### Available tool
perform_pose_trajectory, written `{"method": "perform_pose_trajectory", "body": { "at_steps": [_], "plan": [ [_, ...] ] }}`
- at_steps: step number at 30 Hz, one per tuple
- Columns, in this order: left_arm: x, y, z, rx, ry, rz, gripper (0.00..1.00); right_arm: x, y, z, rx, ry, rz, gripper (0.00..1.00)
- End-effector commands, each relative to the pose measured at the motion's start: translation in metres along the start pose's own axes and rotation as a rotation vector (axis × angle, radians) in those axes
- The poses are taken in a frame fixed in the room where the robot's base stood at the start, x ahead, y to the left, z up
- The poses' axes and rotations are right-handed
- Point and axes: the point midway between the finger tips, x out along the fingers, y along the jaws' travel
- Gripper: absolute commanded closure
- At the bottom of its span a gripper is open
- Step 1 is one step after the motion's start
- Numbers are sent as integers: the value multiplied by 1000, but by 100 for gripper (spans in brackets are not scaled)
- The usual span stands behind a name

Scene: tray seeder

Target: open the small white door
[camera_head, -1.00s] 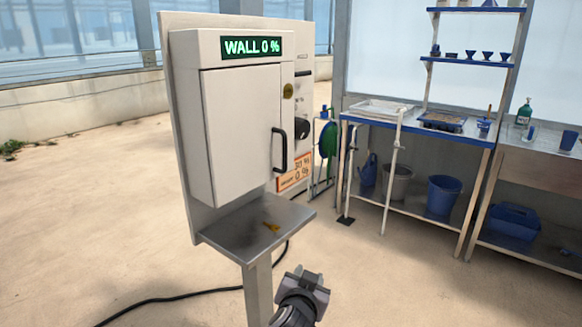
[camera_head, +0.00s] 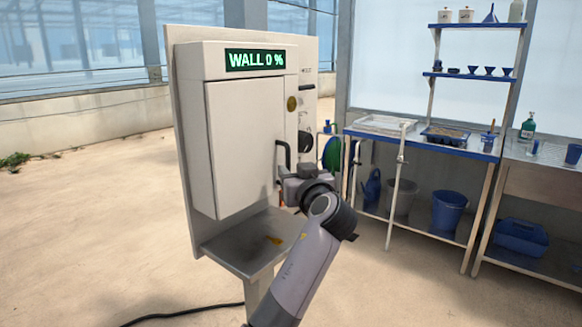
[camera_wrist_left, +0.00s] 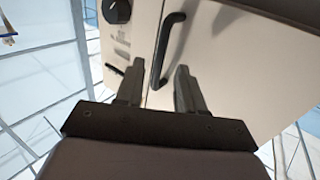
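The small white door (camera_head: 240,145) is on the front of the white wall cabinet (camera_head: 222,58) and looks closed. Its black bar handle (camera_head: 284,158) is at the door's right edge. My left gripper (camera_head: 290,178) is in front of the handle's lower part and hides some of it. In the left wrist view the handle (camera_wrist_left: 166,45) shows beyond and between the two spread fingers (camera_wrist_left: 157,80). The gripper is open; whether the fingertips reach around the bar I cannot tell. The door (camera_wrist_left: 215,60) fills the right of that view. My right gripper is not in view.
A metal shelf (camera_head: 230,245) juts out below the door. A black knob (camera_head: 305,141) is on the panel to the right. A bench (camera_head: 350,130) with trays stands behind to the right. Floor to the left is clear.

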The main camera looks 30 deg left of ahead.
Motion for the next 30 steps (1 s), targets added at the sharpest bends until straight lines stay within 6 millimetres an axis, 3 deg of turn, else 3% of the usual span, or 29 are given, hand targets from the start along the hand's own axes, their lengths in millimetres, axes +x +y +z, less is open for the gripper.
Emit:
{"method": "perform_pose_trajectory", "body": {
  "at_steps": [6,16,19,20,30],
  "plan": [
    [21,0,-1,1,0,1,62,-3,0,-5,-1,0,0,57],
    [25,0,1,-1,-1,2,62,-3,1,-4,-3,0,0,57],
    [24,0,1,-1,-1,2,94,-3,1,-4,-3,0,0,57],
    [24,0,1,0,-1,2,100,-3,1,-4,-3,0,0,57],
    [22,2,1,0,-2,19,100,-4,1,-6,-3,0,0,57]
  ]
}}
